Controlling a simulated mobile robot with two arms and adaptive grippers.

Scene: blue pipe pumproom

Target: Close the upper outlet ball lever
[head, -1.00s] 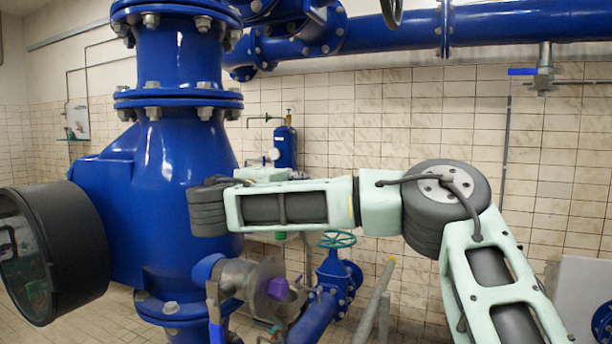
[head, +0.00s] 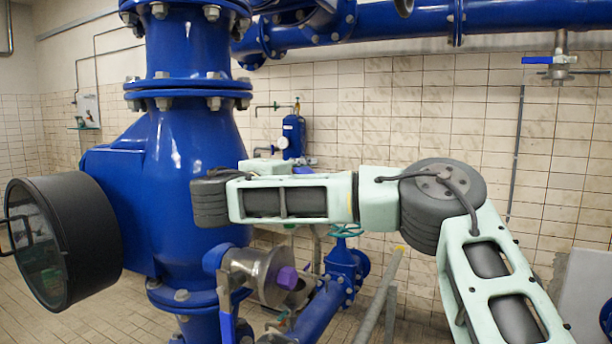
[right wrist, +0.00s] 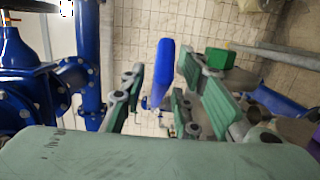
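A blue lever (head: 537,60) lies horizontal on a small metal valve (head: 560,66) under the upper pipe, at the upper right of the head view. A second blue lever (head: 227,318) hangs down on a metal valve (head: 256,270) low beside the big blue pump body. My right gripper (right wrist: 165,95) is open and empty in the right wrist view. A long blue handle (right wrist: 163,72) shows in the gap between its fingers; I cannot tell which lever it is or whether they touch. In the head view this gripper is hidden. My left gripper is not in view.
The big blue body (head: 185,180) stands left of my right arm. A purple cap (head: 287,279), a green handwheel (head: 346,230) and a slanted grey pipe (head: 385,295) are below the arm. A round black-rimmed window (head: 65,240) juts out at the left. The tiled wall (head: 420,125) is behind.

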